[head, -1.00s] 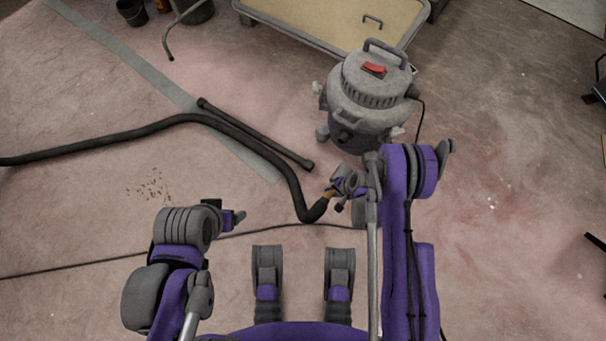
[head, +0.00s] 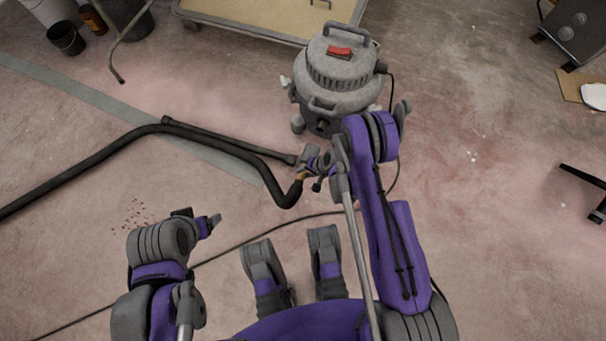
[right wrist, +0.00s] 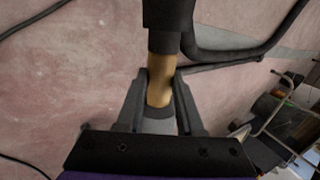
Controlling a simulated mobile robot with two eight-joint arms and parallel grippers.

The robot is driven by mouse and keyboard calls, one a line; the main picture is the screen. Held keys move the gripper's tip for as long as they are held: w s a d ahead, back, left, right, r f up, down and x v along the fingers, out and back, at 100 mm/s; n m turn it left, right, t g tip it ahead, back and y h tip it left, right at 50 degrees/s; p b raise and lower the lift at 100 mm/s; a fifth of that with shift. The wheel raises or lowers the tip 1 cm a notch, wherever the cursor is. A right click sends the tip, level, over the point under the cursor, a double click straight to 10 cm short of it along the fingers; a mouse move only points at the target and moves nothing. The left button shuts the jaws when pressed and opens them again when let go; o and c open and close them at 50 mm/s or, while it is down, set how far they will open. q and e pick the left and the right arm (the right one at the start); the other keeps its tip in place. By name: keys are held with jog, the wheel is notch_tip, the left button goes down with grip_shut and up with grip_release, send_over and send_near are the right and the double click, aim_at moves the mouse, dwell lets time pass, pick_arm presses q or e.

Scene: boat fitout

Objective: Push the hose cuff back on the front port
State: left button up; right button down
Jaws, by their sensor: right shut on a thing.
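The black hose (head: 240,147) lies in a bend on the floor, its end raised at my right gripper (head: 304,172). That gripper is shut on the tan-orange hose cuff (head: 300,177). In the right wrist view the cuff (right wrist: 161,78) sits between the fingers, with the black hose (right wrist: 167,25) beyond it. The grey shop vacuum (head: 342,85) stands just beyond the gripper. Its front port (head: 322,125) is low on the dark drum, facing me; the cuff is apart from it. My left gripper (head: 205,222) is over bare floor at left; its jaw opening is unclear.
A straight black wand (head: 230,143) lies beside the hose, its end close to my right gripper. A thin cord (head: 225,250) crosses the floor. A tan-topped cart (head: 270,15) stands behind the vacuum. Brown debris (head: 130,215) lies at left. Floor at right is mostly clear.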

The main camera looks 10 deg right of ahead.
jog(key=shift+w+d, duration=0.65)
jog(key=shift+w, duration=0.3)
jog(key=shift+w+d, duration=0.6)
jog(key=shift+w, duration=0.4)
jog(key=shift+w+d, duration=0.65)
jog(key=shift+w, duration=0.3)
jog(key=shift+w+d+r, duration=0.1)
jog(key=shift+w+d, duration=0.7)
jog(key=shift+w, duration=0.3)
jog(key=shift+w+d, duration=0.75)
jog(key=shift+w, duration=0.3)
jog(key=shift+c, duration=2.3)
grip_release()
jog(key=shift+a, duration=0.1)
jog(key=shift+s, duration=0.1)
jog(key=p, duration=0.2)
send_near(315, 145)
jog(key=shift+d+f, duration=0.25)
jog(key=shift+d, duration=0.15)
